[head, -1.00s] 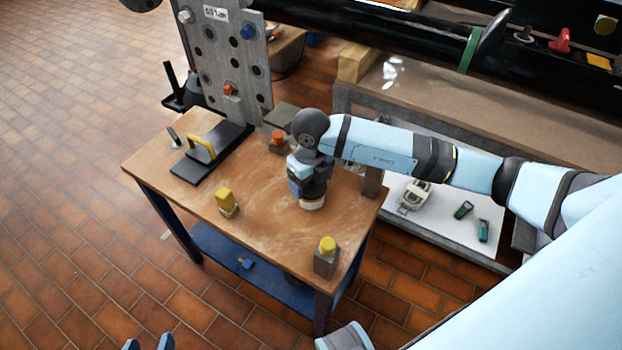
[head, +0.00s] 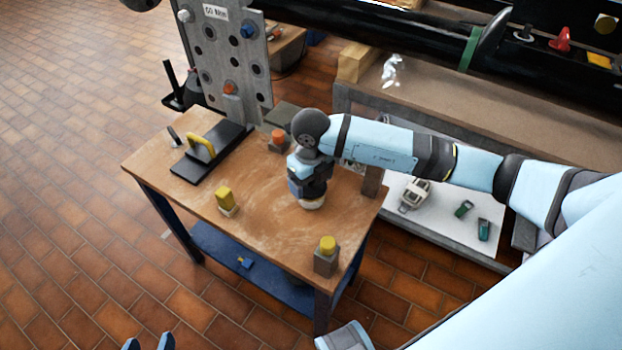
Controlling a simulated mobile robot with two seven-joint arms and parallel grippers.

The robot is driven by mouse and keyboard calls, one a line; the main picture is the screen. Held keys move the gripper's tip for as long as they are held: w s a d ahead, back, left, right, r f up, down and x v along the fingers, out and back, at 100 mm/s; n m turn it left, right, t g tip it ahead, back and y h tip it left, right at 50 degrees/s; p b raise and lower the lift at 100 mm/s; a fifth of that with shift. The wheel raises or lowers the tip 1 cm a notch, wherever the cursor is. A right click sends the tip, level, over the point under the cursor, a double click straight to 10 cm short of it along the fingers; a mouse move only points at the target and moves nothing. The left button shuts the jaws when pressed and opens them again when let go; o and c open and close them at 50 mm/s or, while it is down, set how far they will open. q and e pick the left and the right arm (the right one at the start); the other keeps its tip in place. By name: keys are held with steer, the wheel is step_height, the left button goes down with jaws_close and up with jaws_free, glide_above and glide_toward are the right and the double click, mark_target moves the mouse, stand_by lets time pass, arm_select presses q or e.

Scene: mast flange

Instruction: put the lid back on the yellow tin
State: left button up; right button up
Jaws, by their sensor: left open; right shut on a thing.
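My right gripper (head: 311,192) points down over the right half of the workbench. It is shut on a pale, round thing (head: 312,203) whose lower edge shows under the fingers. I cannot tell whether this is the lid, the tin or both, or whether it touches the bench top; the gripper hides most of it. No other thing is clearly the yellow tin. My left gripper (head: 150,344) is open and empty at the bottom edge, in front of the bench, with only its fingertips in view.
On the workbench (head: 265,235) stand a yellow block-like piece (head: 224,197), a grey block with a yellow top (head: 326,255), an orange-topped block (head: 278,141) and a black plate with a yellow handle (head: 201,147). A drilled flange plate (head: 228,65) rises behind. The bench's front middle is clear.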

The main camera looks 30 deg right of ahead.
stand_by(0.4)
steer(key=o, duration=0.8)
steer(key=shift+r, duration=0.1)
steer(key=shift+r+p, duration=2.55)
steer(key=shift+r, duration=0.85)
jaws_close()
